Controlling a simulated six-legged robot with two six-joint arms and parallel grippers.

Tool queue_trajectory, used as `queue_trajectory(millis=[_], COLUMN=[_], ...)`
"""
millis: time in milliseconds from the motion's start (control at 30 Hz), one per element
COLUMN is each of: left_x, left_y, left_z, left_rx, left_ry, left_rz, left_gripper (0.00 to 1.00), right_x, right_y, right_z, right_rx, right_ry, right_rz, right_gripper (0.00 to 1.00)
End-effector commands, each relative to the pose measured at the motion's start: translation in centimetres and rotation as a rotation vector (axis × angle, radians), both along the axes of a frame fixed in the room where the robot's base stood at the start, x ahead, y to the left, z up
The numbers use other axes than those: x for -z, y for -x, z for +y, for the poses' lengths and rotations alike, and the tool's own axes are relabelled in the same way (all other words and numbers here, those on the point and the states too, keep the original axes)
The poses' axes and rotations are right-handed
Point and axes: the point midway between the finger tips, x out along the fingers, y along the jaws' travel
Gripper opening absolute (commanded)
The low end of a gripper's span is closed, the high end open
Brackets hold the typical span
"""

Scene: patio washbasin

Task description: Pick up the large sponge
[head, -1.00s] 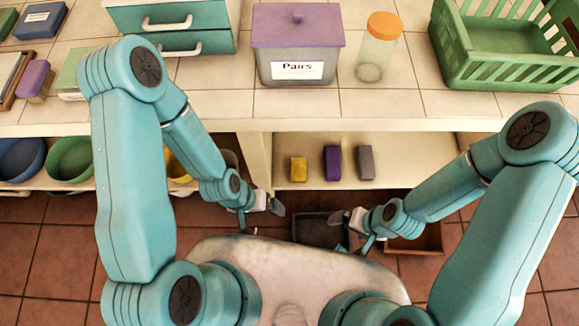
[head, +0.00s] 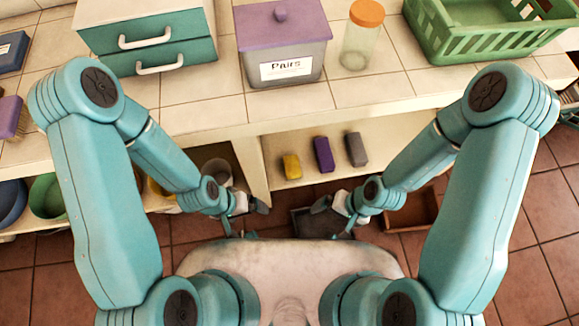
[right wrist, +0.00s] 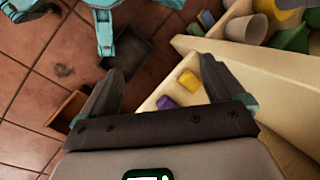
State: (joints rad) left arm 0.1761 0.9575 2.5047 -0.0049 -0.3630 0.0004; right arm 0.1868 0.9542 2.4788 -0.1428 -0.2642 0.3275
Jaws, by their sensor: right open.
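Three sponge-like blocks stand in a row on the low shelf under the counter: a yellow one (head: 291,167), a purple one (head: 323,154) and a grey one (head: 356,149). The yellow looks shortest; which is the large sponge I cannot tell for sure. My right gripper (head: 335,216) is open and empty, in front of the shelf and below the blocks in the head view. In the right wrist view, the yellow block (right wrist: 190,80) and purple block (right wrist: 166,102) show beyond its spread fingers (right wrist: 160,85). My left gripper (head: 244,217) is small in view, with fingers apart and empty.
The tiled counter (head: 200,97) overhangs the shelf. On it stand a teal drawer unit (head: 160,45), a "Pairs" box (head: 283,50), a jar (head: 358,40) and a green basket (head: 480,40). A dark tray (head: 308,222) and a brown box (head: 415,212) are on the floor.

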Motion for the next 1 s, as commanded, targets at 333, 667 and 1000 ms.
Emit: queue_trajectory(millis=[333,667,1000], left_x=[1.2,9.0,20.2], left_y=[0.0,0.0,0.0], left_z=[0.0,0.0,0.0], left_rx=[0.000,0.000,0.000], left_ry=[0.000,0.000,0.000], left_rz=[0.000,0.000,0.000], left_gripper=[0.95,0.95,0.95], right_x=[1.3,9.6,15.7], right_y=[-1.1,-9.3,-21.9], right_z=[0.6,-0.3,6.2], right_rx=[0.049,-0.099,-0.397], right_ry=[-0.015,0.218,0.413], right_rz=[0.106,0.000,-0.457], right_gripper=[0.96,0.96,0.96])
